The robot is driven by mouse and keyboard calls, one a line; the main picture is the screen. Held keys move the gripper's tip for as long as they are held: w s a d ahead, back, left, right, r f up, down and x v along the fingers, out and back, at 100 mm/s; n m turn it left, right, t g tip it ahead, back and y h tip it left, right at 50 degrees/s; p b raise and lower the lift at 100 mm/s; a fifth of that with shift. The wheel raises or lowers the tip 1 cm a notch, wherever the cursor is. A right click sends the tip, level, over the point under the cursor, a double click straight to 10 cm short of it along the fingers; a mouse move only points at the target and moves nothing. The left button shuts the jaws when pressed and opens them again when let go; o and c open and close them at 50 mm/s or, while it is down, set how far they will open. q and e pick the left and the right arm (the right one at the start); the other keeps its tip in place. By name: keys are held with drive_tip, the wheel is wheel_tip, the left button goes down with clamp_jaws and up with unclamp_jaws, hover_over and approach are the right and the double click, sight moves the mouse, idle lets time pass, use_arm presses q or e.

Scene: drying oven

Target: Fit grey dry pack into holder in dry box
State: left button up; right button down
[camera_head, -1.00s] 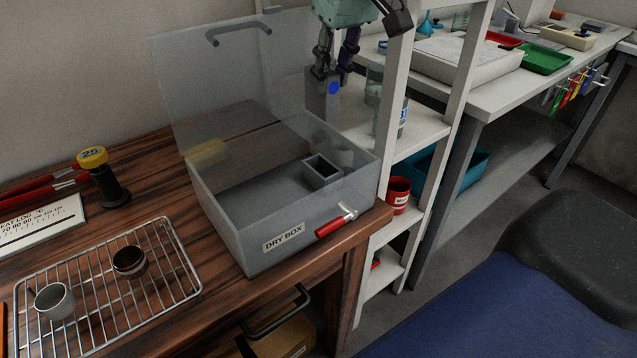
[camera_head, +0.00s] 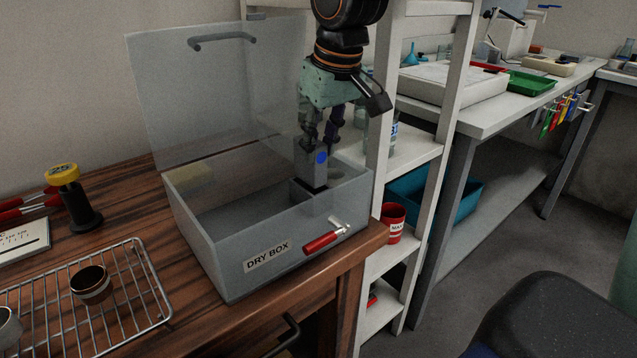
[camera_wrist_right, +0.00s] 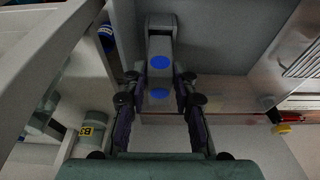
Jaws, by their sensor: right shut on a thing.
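The grey dry pack (camera_head: 313,172), a slim upright block with a blue dot, is held in my right gripper (camera_head: 322,142). That gripper is shut on the pack's upper part. The pack's lower end is at the small square grey holder (camera_head: 302,194) inside the clear dry box (camera_head: 214,256). I cannot tell whether it is inside the holder's mouth or just above it. In the right wrist view the pack (camera_wrist_right: 160,80) shows between the fingers, with blue dots on it. My left gripper is not in view.
The box's clear lid (camera_head: 215,90) stands open at the back. A red-handled latch (camera_head: 320,243) is on its front. A white shelf frame (camera_head: 378,150) stands close on the right. A wire rack (camera_head: 135,300) with cups lies to the left. The box floor left of the holder is clear.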

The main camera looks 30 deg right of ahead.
sight(321, 164)
drive_tip(key=b+x, duration=0.1)
drive_tip(key=x, duration=0.1)
drive_tip(key=s+b+x, duration=0.1)
drive_tip(key=x, duration=0.2)
drive_tip(key=shift+s+f+b, duration=0.15)
drive_tip(key=shift+b, duration=0.15)
drive_tip(key=shift+d, duration=0.1)
drive_tip(key=c, duration=1.3)
unclamp_jaws()
drive_tip(key=shift+f, duration=0.15)
drive_tip(key=shift+c, duration=0.2)
